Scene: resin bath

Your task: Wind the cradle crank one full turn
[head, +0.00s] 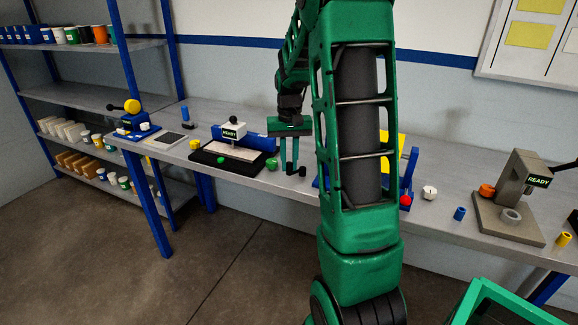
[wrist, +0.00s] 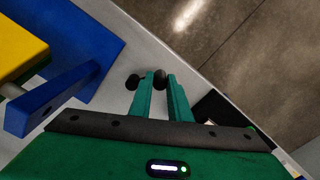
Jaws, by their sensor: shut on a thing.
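My gripper (head: 289,170) points down over the bench, left of the cradle. In the wrist view its fingers (wrist: 160,77) are nearly together on a dark round knob (wrist: 160,80), which looks like the crank's grip. A second dark round part (wrist: 132,82) sits just left of the fingers, and a small dark part (head: 302,171) shows beside them in the head view. The link between these parts is not clear. The blue cradle (head: 409,178) with its yellow block (wrist: 22,48) is largely hidden behind my arm in the head view. Its blue upright (wrist: 50,100) shows in the wrist view.
Left of my gripper are a green knob (head: 272,163), a black tray (head: 207,159) and a white READY box (head: 234,130). Right of the cradle are a white round piece (head: 429,192), a blue cup (head: 460,213) and a grey press (head: 527,185). A green crate (head: 490,296) stands in front.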

